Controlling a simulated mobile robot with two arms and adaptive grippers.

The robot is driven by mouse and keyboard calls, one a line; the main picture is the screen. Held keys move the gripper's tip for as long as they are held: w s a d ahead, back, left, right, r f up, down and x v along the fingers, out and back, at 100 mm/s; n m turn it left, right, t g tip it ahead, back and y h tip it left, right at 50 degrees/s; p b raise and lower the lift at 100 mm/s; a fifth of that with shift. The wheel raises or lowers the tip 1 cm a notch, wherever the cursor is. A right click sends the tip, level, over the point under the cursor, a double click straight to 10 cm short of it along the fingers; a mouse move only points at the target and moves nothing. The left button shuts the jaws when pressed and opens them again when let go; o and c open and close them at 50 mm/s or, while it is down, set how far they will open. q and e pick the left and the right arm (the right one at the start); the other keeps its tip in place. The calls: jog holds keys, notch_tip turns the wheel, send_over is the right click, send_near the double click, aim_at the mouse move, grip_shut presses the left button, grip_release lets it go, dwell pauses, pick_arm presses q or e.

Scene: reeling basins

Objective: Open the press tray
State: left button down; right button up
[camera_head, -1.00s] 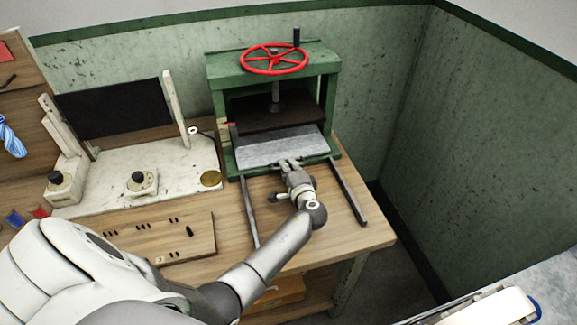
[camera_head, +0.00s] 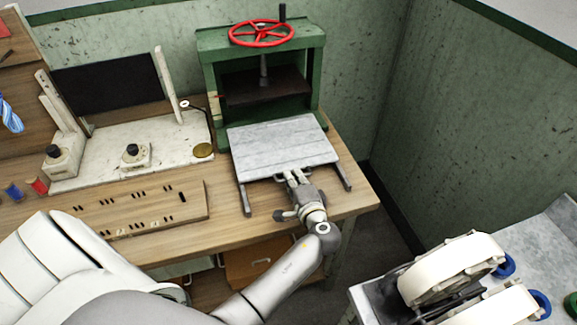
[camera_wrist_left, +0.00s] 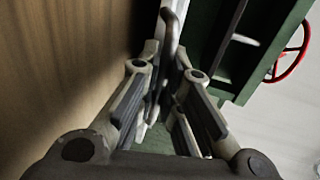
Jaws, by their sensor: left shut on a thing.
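The press tray (camera_head: 280,140) is a flat grey slab on two dark rails, pulled well out from the green press (camera_head: 262,75) toward the table's front. My left gripper (camera_head: 292,178) is at the tray's front edge, shut on the tray's handle (camera_head: 278,178). In the left wrist view the dark handle bar (camera_wrist_left: 172,40) lies between the fingers of my left gripper (camera_wrist_left: 165,95). The red handwheel (camera_head: 261,33) sits on top of the press, above a dark plate. My right gripper is not in view.
A pale bench unit with knobs (camera_head: 130,160) stands left of the press. A wooden board with slots (camera_head: 150,205) lies in front of it. The table's (camera_head: 350,195) front right edge is close to my arm. A grey surface with white reels (camera_head: 455,265) is at lower right.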

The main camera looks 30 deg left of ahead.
pick_arm(q)
jog(key=shift+f+v, duration=0.25)
jog(key=shift+v, duration=0.9)
jog(key=shift+s+d, duration=0.2)
jog(key=shift+d, duration=0.05)
jog(key=c, duration=1.6)
grip_release()
jog(key=shift+o, duration=0.2)
jog(key=v, duration=0.7)
jog(key=shift+s+d, duration=0.1)
jog(key=shift+s, duration=0.05)
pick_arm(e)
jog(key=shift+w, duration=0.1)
